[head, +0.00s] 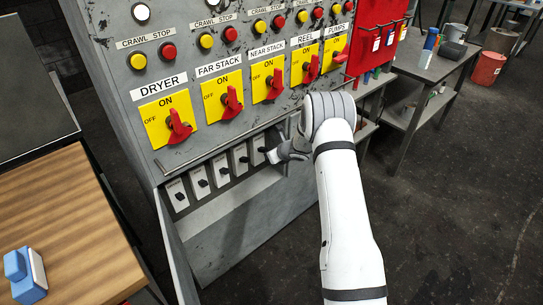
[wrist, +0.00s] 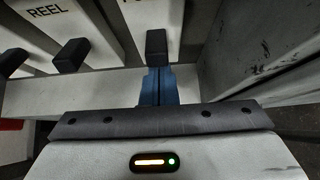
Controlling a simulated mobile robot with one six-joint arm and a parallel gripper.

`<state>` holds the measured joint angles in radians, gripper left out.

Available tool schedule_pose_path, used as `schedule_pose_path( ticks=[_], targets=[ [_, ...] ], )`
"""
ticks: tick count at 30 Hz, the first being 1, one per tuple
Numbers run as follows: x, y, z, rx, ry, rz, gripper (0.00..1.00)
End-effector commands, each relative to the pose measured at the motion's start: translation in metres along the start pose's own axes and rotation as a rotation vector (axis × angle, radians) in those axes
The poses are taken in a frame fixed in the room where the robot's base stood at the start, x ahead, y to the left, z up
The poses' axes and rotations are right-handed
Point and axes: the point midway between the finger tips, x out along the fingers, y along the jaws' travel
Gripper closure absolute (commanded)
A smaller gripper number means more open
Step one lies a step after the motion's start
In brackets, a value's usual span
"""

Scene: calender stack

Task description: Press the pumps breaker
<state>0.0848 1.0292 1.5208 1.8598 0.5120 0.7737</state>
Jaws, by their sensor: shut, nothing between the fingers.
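The pumps breaker is the last white breaker on the right of the low row, with a black toggle (head: 263,149). In the wrist view its black toggle (wrist: 156,44) stands straight ahead of my fingers, its label mostly cut off at the top. My gripper (head: 275,155) is at the right end of the row, shut and empty. In the wrist view the blue fingertips (wrist: 156,73) are together just below the toggle and overlap its lower end; I cannot tell whether they touch it. The reel breaker's toggle (wrist: 70,55) is to the left.
The other breakers (head: 200,183) run left in the open recess. A grey side wall (wrist: 250,60) stands close on the right in the wrist view. Above are red rotary handles (head: 179,127) on yellow plates. A wooden table (head: 70,220) is at left; a grey table (head: 430,65) is at right.

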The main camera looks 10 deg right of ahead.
Motion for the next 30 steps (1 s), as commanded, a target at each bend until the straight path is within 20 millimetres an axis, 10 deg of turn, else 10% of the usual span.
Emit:
schedule_pose_path(
  ticks=[30],
  targets=[
    [-0.007,0.005,0.016,-0.008,-0.010,0.008,1.00]
  ],
)
